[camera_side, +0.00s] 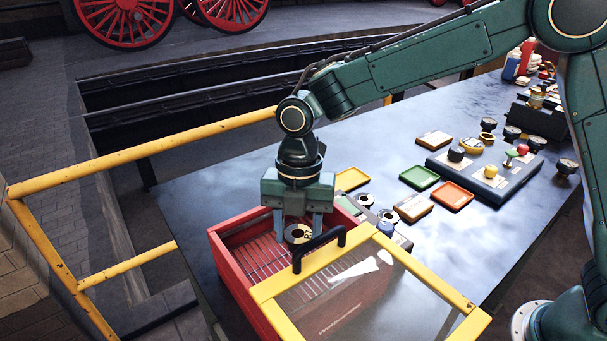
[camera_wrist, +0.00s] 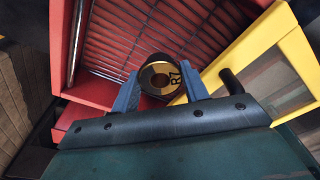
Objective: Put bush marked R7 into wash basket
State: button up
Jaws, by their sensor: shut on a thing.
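My gripper (camera_side: 297,228) is shut on the bush marked R7 (camera_side: 297,235), a short dark ring with a brass-coloured face. The mark R7 shows on the bush in the wrist view (camera_wrist: 160,78), between the two blue-grey fingers (camera_wrist: 158,92). The wash basket (camera_side: 229,272) is a red box with a wire-rack bottom, at the centre of the side view. Its yellow-framed clear lid (camera_side: 350,268) with a black handle covers the right part. The bush is over the open left part, beside the lid's edge. The rack also shows in the wrist view (camera_wrist: 205,25).
Yellow, green and orange trays (camera_side: 419,177) and several rings lie on the dark table behind the basket. A blue-grey board with knobs (camera_side: 485,178) stands at the right. A yellow railing (camera_side: 150,165) runs along the left.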

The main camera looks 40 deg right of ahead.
aim_at(299, 235)
jog(key=shift+f, duration=0.15)
jog(key=shift+f, duration=1.95)
jog(key=shift+f, duration=0.15)
jog(key=o, duration=1.2)
jog(key=shift+c, duration=0.2)
jog(key=r, duration=0.7)
jog(key=w+d+r, duration=0.1)
jog(key=r, duration=0.3)
jog(key=shift+r, duration=0.6)
